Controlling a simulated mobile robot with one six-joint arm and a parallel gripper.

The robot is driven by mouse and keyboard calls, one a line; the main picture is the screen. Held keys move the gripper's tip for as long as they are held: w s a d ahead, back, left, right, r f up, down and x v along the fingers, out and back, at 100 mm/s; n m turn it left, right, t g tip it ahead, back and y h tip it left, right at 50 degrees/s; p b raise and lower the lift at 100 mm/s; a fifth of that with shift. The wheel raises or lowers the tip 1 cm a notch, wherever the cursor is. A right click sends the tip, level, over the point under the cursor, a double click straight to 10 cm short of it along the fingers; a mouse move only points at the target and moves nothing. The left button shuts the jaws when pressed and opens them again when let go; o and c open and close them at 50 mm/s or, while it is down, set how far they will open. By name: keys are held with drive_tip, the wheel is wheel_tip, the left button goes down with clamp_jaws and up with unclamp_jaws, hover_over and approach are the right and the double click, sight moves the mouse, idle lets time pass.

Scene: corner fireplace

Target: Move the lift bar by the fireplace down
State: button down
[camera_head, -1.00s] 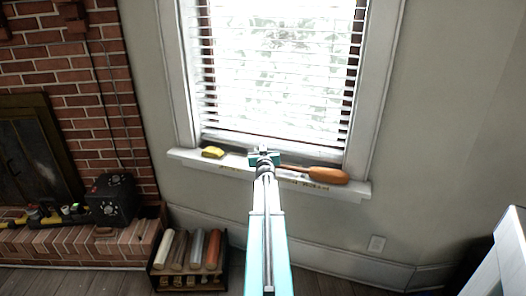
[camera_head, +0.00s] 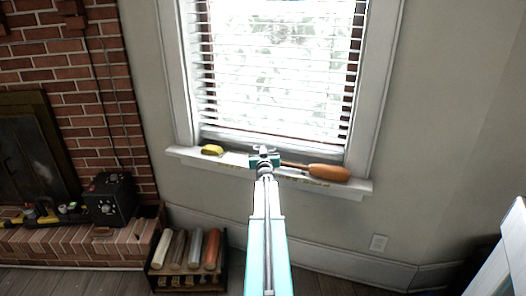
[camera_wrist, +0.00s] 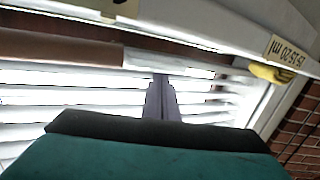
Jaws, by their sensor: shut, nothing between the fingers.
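A white bar (camera_head: 225,136) runs along the bottom of the window blinds (camera_head: 275,70), to the right of the brick fireplace; I take it for the lift bar. My gripper (camera_head: 264,154) is at the far end of my outstretched arm, in front of the window at sill height. It hides part of the bar and sill. In the wrist view my gripper's fingers (camera_wrist: 162,98) are together and empty, in front of the white slats (camera_wrist: 60,100). Whether they touch the slats or bar I cannot tell.
On the window sill (camera_head: 185,153) lie a yellow object (camera_head: 212,150) and an orange-handled tool (camera_head: 329,172), close on either side of my gripper. A rack of rolls (camera_head: 186,262) stands on the floor below. A black box (camera_head: 109,199) sits on the hearth.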

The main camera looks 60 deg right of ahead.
drive_tip(key=shift+f+b, duration=1.35)
drive_tip(key=shift+f, duration=0.3)
drive_tip(key=shift+a+f, duration=0.1)
drive_tip(key=r+p, duration=0.2)
drive_tip(key=r, duration=0.1)
drive_tip(key=r+p, duration=0.1)
drive_tip(key=p, duration=0.1)
drive_tip(key=shift+a+r, duration=0.35)
drive_tip(key=shift+s+a+r, duration=0.1)
drive_tip(key=shift+s+r, duration=0.05)
drive_tip(key=shift+r, duration=0.05)
drive_tip(key=shift+s+a+f, duration=0.1)
drive_tip(key=shift+s+a, duration=0.3)
drive_tip(key=v, duration=0.8)
drive_tip(key=shift+a, duration=0.3)
